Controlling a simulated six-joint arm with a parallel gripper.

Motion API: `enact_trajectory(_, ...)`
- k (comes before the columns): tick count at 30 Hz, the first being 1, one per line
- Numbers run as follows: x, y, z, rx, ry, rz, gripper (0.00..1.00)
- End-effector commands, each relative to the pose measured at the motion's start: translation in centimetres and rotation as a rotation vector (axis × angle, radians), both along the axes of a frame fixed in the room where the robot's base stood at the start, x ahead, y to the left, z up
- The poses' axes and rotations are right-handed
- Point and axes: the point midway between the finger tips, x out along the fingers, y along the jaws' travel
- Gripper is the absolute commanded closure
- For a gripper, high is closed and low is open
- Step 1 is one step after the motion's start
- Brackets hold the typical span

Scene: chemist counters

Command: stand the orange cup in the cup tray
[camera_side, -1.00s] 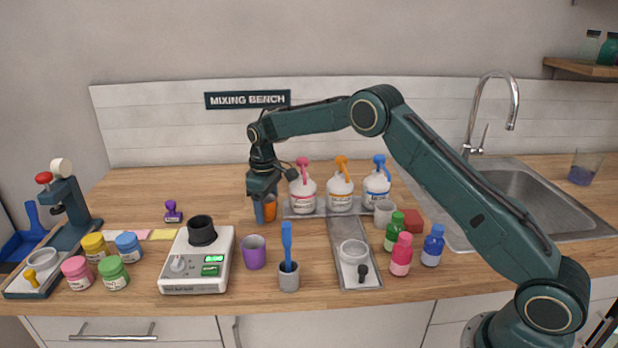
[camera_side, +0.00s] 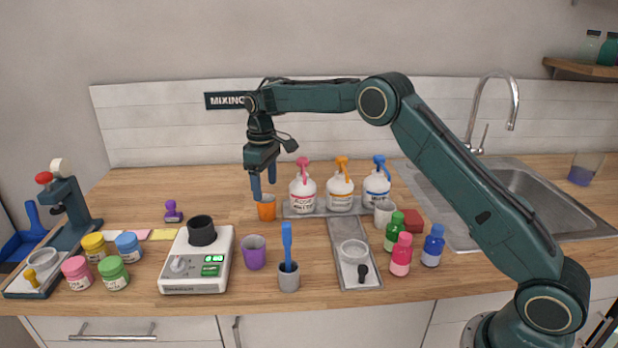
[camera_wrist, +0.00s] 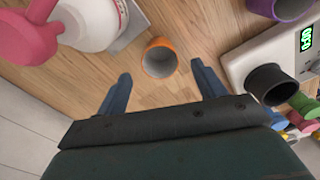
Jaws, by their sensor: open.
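The orange cup (camera_side: 266,208) stands upright on the wooden counter, left of the pump bottles. In the wrist view the orange cup (camera_wrist: 160,58) shows its open mouth beyond my fingertips. My gripper (camera_side: 264,190) is open and empty above the cup, fingers pointing down. The wrist view shows both fingers of my gripper (camera_wrist: 160,72) spread apart with nothing between them. A long grey tray (camera_side: 342,229), seemingly the cup tray, lies front right of the cup.
Pump bottles (camera_side: 340,190) stand close right of the orange cup. A purple cup (camera_side: 253,252), a grey cup holding a blue tool (camera_side: 288,276) and a scale (camera_side: 196,266) are in front. Small bottles (camera_side: 401,255) stand right of the long tray.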

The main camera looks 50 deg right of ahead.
Motion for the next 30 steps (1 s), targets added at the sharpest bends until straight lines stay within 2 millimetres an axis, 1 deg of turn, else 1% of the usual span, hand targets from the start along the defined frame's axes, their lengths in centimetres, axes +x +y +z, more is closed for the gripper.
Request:
enact_trajectory(1,0.1,0.0,1.0,-0.001,-0.004,0.0,0.31)
enact_trajectory(6,0.1,0.0,3.4,0.0,-0.003,0.0,0.31)
enact_trajectory(12,0.0,0.0,4.9,0.0,-0.002,0.0,0.31)
enact_trajectory(17,0.0,0.0,5.2,0.0,0.0,0.0,0.31)
enact_trajectory(30,0.0,0.0,5.2,0.0,0.0,0.0,0.31)
